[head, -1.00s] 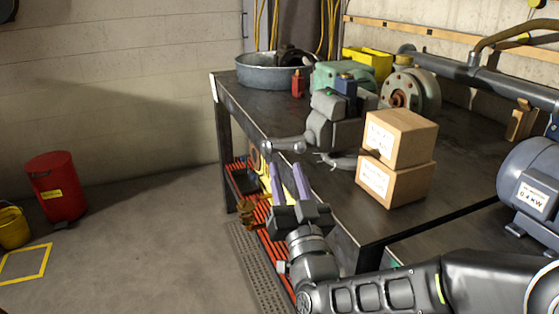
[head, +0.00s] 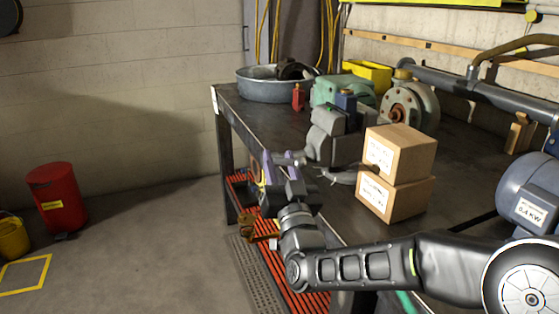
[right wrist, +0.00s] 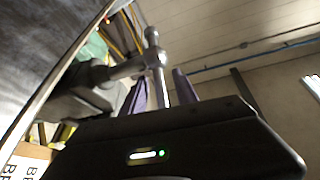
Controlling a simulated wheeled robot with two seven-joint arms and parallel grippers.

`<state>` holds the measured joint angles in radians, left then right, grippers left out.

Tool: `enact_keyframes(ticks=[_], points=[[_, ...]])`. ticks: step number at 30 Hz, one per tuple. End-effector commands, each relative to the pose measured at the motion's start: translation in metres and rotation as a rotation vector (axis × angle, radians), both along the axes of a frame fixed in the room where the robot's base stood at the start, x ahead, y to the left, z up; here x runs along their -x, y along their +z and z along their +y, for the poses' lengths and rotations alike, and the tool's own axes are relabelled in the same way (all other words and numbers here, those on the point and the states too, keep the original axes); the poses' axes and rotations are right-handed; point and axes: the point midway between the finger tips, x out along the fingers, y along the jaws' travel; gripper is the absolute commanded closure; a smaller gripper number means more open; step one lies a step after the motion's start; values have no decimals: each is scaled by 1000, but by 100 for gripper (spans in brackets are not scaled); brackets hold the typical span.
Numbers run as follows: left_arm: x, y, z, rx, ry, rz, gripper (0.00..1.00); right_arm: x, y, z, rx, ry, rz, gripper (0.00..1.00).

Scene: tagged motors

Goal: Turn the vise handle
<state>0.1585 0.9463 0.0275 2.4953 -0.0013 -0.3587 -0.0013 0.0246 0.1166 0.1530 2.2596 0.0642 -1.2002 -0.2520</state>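The grey vise (head: 326,138) stands at the table's near-left edge, its screw end pointing left. Its handle bar (right wrist: 156,62) shows in the right wrist view, crossing the end of the screw. My right gripper (head: 285,160) has purple fingers and is at the screw end, beyond the table edge. In the right wrist view my right gripper (right wrist: 163,88) is open, with the lower part of the bar between its fingers and gaps seeming to show on both sides. In the head view the gripper partly hides the handle. My left gripper is not in view.
Two stacked cardboard boxes (head: 398,150) stand just right of the vise. A metal basin (head: 262,88), a small red object (head: 297,97) and a green machine (head: 340,88) are behind it. A blue motor (head: 528,190) is at right.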

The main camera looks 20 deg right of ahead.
Motion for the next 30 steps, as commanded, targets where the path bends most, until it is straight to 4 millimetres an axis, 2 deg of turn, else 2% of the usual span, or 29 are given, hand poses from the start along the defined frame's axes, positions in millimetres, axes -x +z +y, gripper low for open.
enact_keyframes(ticks=[8, 21, 30], points=[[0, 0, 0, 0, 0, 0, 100, -2, 0, 0, 0, 0, 1, 65], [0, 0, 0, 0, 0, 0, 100, -1, 0, 0, 0, 0, 1, 100], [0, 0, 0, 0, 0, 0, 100, -1, 0, 0, 0, 0, 1, 100]])
